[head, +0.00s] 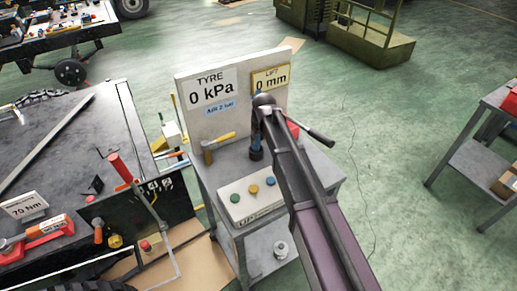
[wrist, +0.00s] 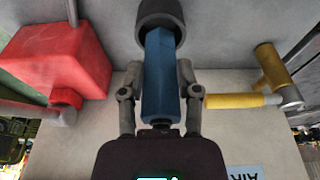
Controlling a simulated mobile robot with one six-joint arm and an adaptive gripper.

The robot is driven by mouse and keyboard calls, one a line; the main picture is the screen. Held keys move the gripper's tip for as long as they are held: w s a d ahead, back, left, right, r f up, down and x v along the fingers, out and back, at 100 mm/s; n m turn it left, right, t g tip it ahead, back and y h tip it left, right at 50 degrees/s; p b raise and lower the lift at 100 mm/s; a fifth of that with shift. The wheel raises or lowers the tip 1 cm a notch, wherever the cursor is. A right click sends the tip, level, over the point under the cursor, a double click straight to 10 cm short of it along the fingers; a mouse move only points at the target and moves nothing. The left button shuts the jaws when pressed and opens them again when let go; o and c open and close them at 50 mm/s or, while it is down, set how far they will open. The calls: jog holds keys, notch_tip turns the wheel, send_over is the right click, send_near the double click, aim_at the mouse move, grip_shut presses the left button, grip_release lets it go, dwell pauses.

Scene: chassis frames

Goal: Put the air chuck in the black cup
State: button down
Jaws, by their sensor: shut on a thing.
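My gripper (head: 258,122) is shut on the air chuck, a blue faceted body (wrist: 159,85) held between both fingers (wrist: 159,78) in the wrist view. A dark round piece, seemingly the black cup (wrist: 160,12), lies at the chuck's far end; its outer edge is cut off by the frame. The chuck's end overlaps the dark mouth, but I cannot tell how deep it sits. In the head view the blue chuck (head: 256,140) stands about upright over the dark cup (head: 256,153) on the grey cart top, partly hidden by my arm.
A white panel with gauge labels (head: 212,118) rises behind. A button box (head: 249,197) stands in front. A cluttered bench (head: 60,150) is at left.

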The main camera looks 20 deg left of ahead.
aim_at(258, 145)
jog(key=shift+f, duration=0.1)
dwell(0.3)
jog(key=shift+s+d+b+x, duration=0.15)
jog(key=shift+b+x, duration=0.75)
jog(key=shift+b, duration=0.05)
jog(key=shift+s+d+b+x, duration=0.1)
jog(key=shift+d+b+x, duration=0.05)
jog(key=shift+b+x, duration=0.75)
jog(key=shift+f, duration=0.1)
jog(key=shift+c, duration=1.5)
grip_release()
jog(key=shift+s+r, duration=0.1)
jog(key=shift+r, duration=0.1)
jog(key=p+v, duration=1.1)
jog(key=shift+r+p, duration=0.35)
jog(key=shift+r, duration=0.05)
